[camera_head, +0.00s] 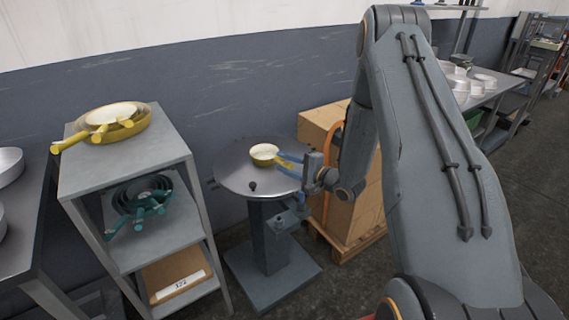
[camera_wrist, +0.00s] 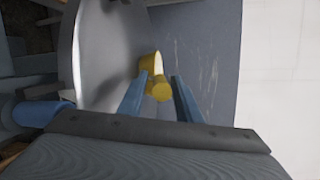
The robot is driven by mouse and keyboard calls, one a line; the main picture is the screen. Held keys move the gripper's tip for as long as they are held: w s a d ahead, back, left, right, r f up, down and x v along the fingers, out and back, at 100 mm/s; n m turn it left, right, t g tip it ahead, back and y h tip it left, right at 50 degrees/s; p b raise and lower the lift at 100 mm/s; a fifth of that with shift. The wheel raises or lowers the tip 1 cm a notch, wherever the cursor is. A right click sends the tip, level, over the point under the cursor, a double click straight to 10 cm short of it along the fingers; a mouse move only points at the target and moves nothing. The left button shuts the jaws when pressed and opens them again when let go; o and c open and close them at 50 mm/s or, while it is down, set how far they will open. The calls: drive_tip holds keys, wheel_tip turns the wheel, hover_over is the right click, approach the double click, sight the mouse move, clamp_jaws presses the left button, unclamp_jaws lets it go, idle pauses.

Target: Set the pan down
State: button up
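A small yellow pan with a pale inside (camera_head: 264,152) is over the round grey metal table (camera_head: 232,178), its rim level. I cannot tell whether it rests on the top or hangs just above it. My gripper (camera_head: 284,162) reaches in from the right, its two blue fingers one above the other at the pan's handle. In the wrist view the yellow handle end (camera_wrist: 160,92) lies between the fingertips (camera_wrist: 160,76), with the pan (camera_wrist: 149,63) beyond. Whether both fingers press on the handle is unclear.
A grey shelf (camera_head: 88,180) at left carries yellow pans (camera_head: 120,132) on top and teal pans (camera_head: 148,192) below. Cardboard boxes (camera_head: 350,200) stand on a pallet behind my arm. A small dark knob (camera_head: 253,186) sits near the table's front. The tabletop's left side is clear.

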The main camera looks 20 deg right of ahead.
drive_tip(key=shift+r, duration=0.1)
drive_tip(key=shift+s+d, duration=0.15)
drive_tip(key=s+d+r+n+g+h+b, duration=0.25)
drive_tip(key=s+d+n+g+h, duration=0.35)
drive_tip(key=s, duration=0.4)
drive_tip(key=s+a+r+n+g+h, duration=0.1)
drive_tip(key=s+a+r+n+g, duration=0.1)
drive_tip(key=s, duration=0.6)
drive_tip(key=s+a+r+n+g, duration=0.2)
drive_tip(key=s+a+n+g, duration=0.1)
drive_tip(key=s, duration=0.6)
drive_tip(key=s+a+r+n+g+h, duration=0.1)
drive_tip(key=s+a+r+n+g, duration=0.1)
drive_tip(key=s+a, duration=0.3)
drive_tip(key=s+r+n+p, duration=0.1)
drive_tip(key=s, duration=0.2)
drive_tip(key=shift+s+g+h, duration=0.2)
drive_tip(key=shift+g+h, duration=0.1)
drive_tip(key=shift+g, duration=0.1)
drive_tip(key=shift+a, duration=0.1)
